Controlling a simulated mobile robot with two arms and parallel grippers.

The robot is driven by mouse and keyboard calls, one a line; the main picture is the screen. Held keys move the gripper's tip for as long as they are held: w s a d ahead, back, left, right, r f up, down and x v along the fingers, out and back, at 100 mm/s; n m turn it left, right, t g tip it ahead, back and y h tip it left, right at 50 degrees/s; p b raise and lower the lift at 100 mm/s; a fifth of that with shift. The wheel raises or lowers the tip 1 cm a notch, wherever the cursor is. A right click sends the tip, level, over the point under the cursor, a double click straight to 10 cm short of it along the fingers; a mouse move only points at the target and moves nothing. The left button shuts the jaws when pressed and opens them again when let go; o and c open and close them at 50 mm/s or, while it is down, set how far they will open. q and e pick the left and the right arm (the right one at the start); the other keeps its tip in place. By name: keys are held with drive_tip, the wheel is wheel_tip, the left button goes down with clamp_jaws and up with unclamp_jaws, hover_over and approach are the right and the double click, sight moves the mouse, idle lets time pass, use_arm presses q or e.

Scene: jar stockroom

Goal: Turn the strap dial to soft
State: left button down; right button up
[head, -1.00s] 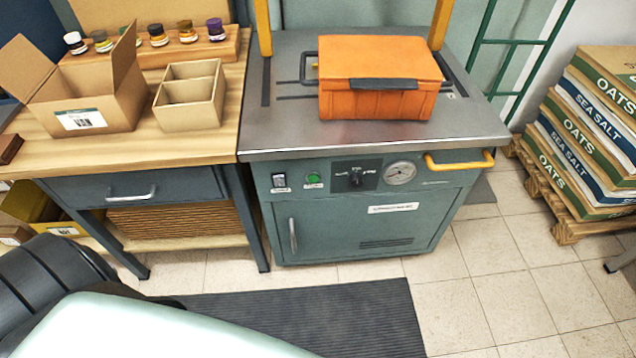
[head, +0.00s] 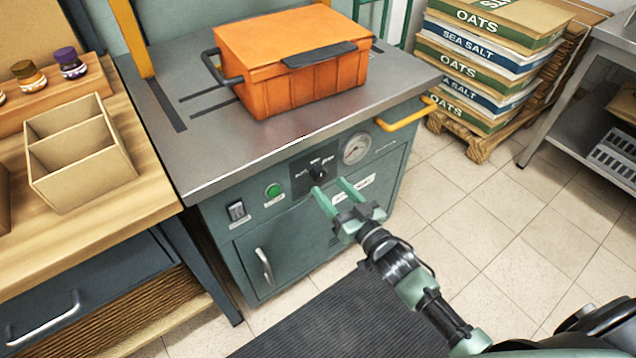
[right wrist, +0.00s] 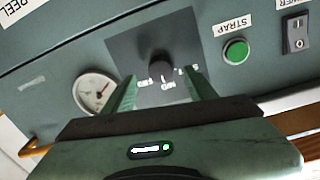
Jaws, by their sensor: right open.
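The strap dial (head: 318,172) is a black knob on a dark plate on the front of the green strapping machine (head: 222,232). Its small labels and the knob's pointing direction are too small to read surely. My right gripper (head: 328,186) is open in front of the dial, its two green fingers pointing at the panel. In the right wrist view, the dial (right wrist: 160,68) shows between the fingers, slightly beyond the tips, and nothing is held. I cannot tell if a finger touches it. My left gripper is not in view.
A green button (head: 273,190), a power switch (head: 236,210) and a round gauge (head: 356,148) flank the dial. A yellow handle (head: 406,116) sticks out at the right. An orange box (head: 290,62) stands on the machine top. A wooden bench (head: 150,195) is at the left.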

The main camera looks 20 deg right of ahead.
sight(321, 178)
drive_tip(key=shift+x, duration=1.9)
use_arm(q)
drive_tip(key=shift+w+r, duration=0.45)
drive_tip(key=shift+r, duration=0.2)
use_arm(e)
drive_tip(key=shift+a, duration=0.1)
clamp_jaws()
